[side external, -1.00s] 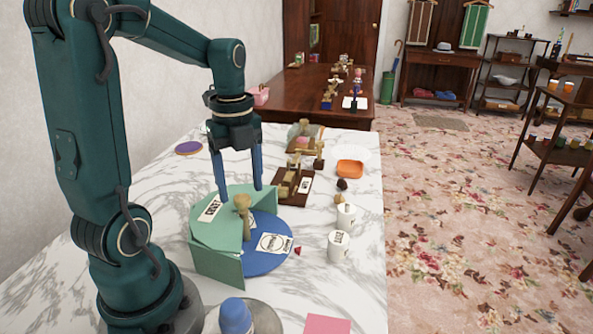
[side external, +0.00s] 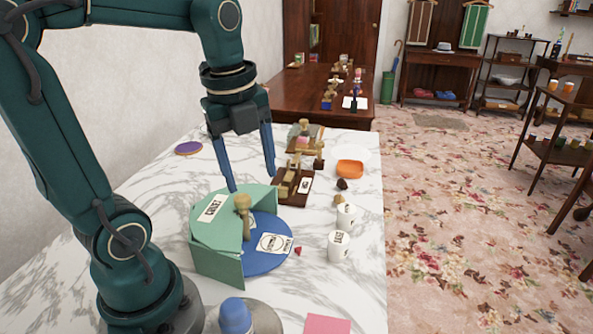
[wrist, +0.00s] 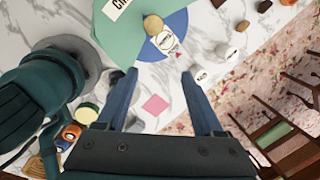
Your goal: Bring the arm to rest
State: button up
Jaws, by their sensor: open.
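My gripper (side external: 252,176) is open, its two blue fingers spread and pointing down. In the side view it hangs above the back of the green angled stand (side external: 218,265), with nothing between the fingers. A wooden peg-like figure (side external: 243,212) stands by the blue round disc (side external: 268,262) at the stand. In the wrist view, the fingers (wrist: 160,85) are apart, and the green stand (wrist: 100,28) and blue disc (wrist: 178,22) lie beyond their tips. My arm is bent, its elbow raised at the upper left of the side view.
Two white cups (side external: 339,246) stand right of the disc on the marble table (side external: 150,220). An orange dish (side external: 350,169) and a dark wooden stand (side external: 291,190) lie farther back. A blue-topped object (side external: 236,316) and a pink square (side external: 327,324) are at the front.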

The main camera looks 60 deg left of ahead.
jog(key=s+d+f+n+t, duration=0.2)
jog(key=d+n, duration=0.5)
jog(key=n, duration=1.1)
jog(key=shift+s+d+n+t+h, duration=0.3)
jog(key=shift+s+n+t, duration=0.1)
jog(key=shift+s+t, duration=0.55)
